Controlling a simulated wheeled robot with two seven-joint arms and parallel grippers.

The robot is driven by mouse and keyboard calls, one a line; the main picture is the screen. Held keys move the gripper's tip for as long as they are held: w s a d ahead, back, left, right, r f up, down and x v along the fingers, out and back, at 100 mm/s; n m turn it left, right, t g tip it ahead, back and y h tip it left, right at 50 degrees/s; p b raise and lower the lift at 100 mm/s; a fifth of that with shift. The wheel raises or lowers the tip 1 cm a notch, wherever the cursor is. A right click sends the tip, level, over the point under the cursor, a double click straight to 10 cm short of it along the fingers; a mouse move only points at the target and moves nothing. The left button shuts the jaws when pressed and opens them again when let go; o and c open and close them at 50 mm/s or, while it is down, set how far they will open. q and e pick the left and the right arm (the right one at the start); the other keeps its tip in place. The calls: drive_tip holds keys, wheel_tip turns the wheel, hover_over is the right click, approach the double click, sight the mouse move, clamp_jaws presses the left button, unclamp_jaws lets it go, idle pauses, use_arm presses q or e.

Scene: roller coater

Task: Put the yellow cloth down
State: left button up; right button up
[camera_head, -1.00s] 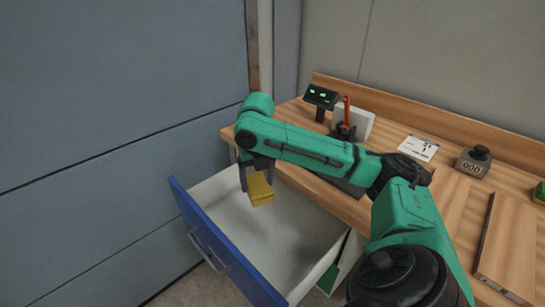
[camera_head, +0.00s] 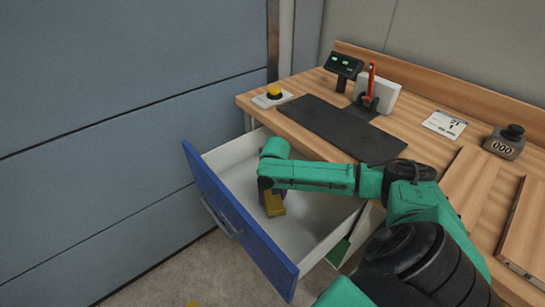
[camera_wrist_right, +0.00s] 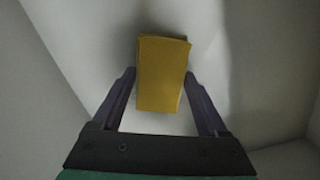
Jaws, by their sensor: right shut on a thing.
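The yellow cloth (camera_head: 275,207) is a small folded block inside the open drawer (camera_head: 315,258) with a blue front. My right gripper (camera_head: 270,194) reaches down into the drawer and is shut on the cloth. In the right wrist view the cloth (camera_wrist_right: 162,80) sits between the two dark fingers, over the pale drawer floor. I cannot tell whether the cloth touches the floor. My left gripper is not in view.
The wooden desk (camera_head: 415,150) stands above and right of the drawer. It carries a dark mat (camera_head: 340,128), a yellow button (camera_head: 274,92), a small display (camera_head: 343,66) and a counter (camera_head: 505,142). A blue-grey wall (camera_head: 100,130) is at the left.

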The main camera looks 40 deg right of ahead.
sight(274, 202)
drive_tip(key=o, duration=1.2)
drive_tip(key=r, duration=0.4)
drive_tip(key=s+r+p, duration=0.1)
drive_tip(key=r, duration=0.7)
drive_tip(key=shift+s+a, duration=0.15)
drive_tip(key=shift+a, duration=0.15)
